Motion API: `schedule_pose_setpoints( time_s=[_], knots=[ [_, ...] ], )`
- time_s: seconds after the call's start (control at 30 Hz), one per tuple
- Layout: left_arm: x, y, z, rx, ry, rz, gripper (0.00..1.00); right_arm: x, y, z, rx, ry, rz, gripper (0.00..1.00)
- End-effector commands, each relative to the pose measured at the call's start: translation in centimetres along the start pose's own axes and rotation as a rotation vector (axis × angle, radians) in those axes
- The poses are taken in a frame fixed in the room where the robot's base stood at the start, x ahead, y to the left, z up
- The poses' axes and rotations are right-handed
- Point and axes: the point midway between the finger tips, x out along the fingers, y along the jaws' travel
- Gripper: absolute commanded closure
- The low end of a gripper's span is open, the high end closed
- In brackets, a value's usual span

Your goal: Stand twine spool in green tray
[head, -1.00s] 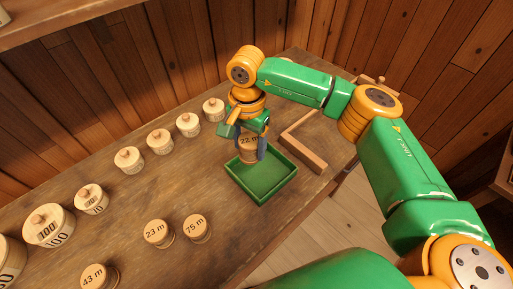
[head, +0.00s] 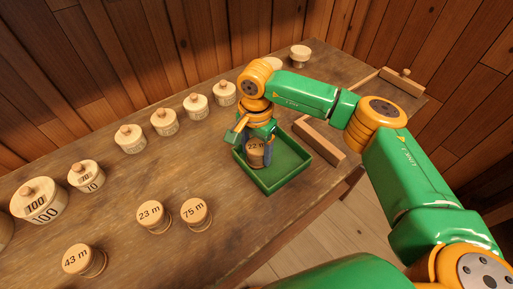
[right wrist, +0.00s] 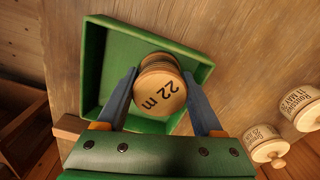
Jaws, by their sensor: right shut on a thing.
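The twine spool marked 22 m (head: 255,157) is a pale wooden spool, upright inside the green tray (head: 284,171), toward its back-left part. My right gripper (head: 258,148) is shut on it from above, one blue finger on each side. In the right wrist view the spool's labelled top (right wrist: 161,93) shows between the fingers (right wrist: 160,75), with the green tray (right wrist: 93,70) around and below. The spool's base is hidden, so I cannot tell whether it touches the tray floor. My left gripper is not in view.
Spools marked 23 m (head: 151,213), 75 m (head: 195,212) and 43 m (head: 79,260) stand at the front left. A row of lidded wooden pots, including one marked 100 (head: 38,201), runs along the back. A wooden bracket (head: 320,147) lies right of the tray.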

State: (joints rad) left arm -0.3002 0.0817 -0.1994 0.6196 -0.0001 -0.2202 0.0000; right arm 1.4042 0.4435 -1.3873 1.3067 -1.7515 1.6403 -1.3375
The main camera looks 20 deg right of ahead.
Motion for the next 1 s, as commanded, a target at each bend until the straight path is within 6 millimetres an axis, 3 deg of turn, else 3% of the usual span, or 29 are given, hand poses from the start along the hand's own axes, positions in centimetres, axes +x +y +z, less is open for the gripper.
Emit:
schedule_pose_setpoints(
  time_s=[0.4, 0.43, 0.5, 0.53, 1.0],
  knots=[
    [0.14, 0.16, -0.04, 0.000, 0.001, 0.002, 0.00, 0.16, 0.00, 0.00, 0.000, 0.000, 0.000, 0.89],
    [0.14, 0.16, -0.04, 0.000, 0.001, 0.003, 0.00, 0.16, 0.00, 0.00, 0.000, 0.000, 0.000, 0.24],
    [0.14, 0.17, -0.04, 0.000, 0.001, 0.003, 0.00, 0.16, 0.00, 0.00, 0.000, 0.000, 0.000, 0.05],
    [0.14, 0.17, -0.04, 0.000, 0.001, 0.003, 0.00, 0.16, 0.00, 0.00, 0.000, 0.000, 0.000, 0.00],
    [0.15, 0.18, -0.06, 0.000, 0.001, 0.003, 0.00, 0.17, 0.00, 0.00, 0.000, 0.000, 0.000, 0.00]
  ],
)
